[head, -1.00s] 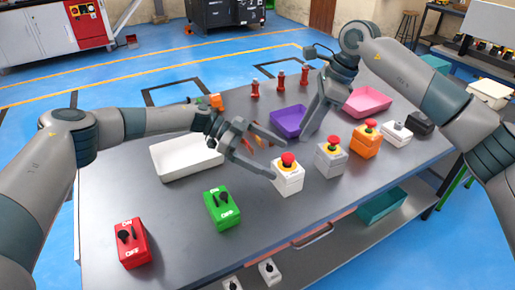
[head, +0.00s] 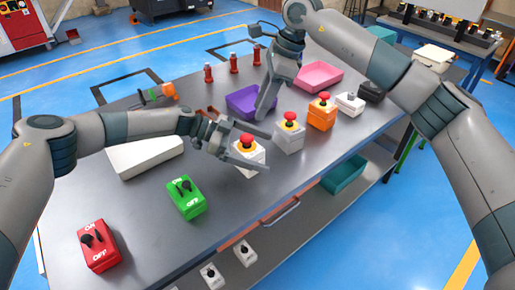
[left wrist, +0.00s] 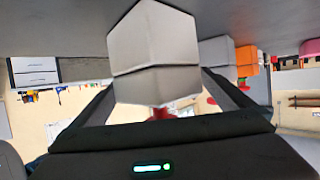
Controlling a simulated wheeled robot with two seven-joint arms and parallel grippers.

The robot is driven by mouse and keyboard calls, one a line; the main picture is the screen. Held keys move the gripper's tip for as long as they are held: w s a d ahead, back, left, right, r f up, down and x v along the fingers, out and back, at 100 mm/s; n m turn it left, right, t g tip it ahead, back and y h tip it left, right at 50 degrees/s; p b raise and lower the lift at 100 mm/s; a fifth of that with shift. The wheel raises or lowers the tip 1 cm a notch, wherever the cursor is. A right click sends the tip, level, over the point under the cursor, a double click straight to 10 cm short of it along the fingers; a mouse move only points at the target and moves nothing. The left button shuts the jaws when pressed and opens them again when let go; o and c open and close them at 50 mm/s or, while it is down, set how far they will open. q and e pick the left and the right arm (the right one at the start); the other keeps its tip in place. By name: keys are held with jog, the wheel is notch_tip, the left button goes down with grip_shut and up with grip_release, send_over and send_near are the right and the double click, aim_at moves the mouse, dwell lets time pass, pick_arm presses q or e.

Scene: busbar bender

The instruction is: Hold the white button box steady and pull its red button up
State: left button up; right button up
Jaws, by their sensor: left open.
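The white button box (head: 249,162) stands upright on the grey table near its front edge, with a red button (head: 247,140) on its yellow-ringed top. My left gripper (head: 262,152) is open, with a finger on either side of the box. In the left wrist view the box (left wrist: 153,50) shows upside down between the two spread fingers (left wrist: 160,100), with gaps at both sides. The red button (left wrist: 160,113) is mostly hidden there. My right gripper (head: 264,112) points down behind the white box, beside the grey button box (head: 289,136). Its fingers overlap, hiding its opening.
An orange button box (head: 321,114) and a purple bin (head: 242,103) stand close to the right gripper. Green (head: 186,199) and red (head: 99,247) switch boxes stand at the front left.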

aim_at(247, 136)
pick_arm(q)
jog(key=c, duration=1.2)
pick_arm(e)
jog(key=o, duration=0.4)
jog(key=shift+s+d+r+m+t+y, duration=0.1)
jog(key=shift+d+r+m+t+y, duration=0.05)
jog(key=shift+d+r+m, duration=0.4)
jog(key=shift+s+d+r+m+t+y, duration=0.1)
jog(key=shift+d+r+m+t+y, duration=0.2)
jog(key=shift+r, duration=0.4)
jog(key=shift+a, duration=0.15)
jog(key=shift+f+h, duration=0.15)
jog(key=shift+h, duration=0.1)
jog(key=x, duration=1.1)
jog(key=shift+a+f, duration=0.25)
jog(key=shift+f, duration=0.1)
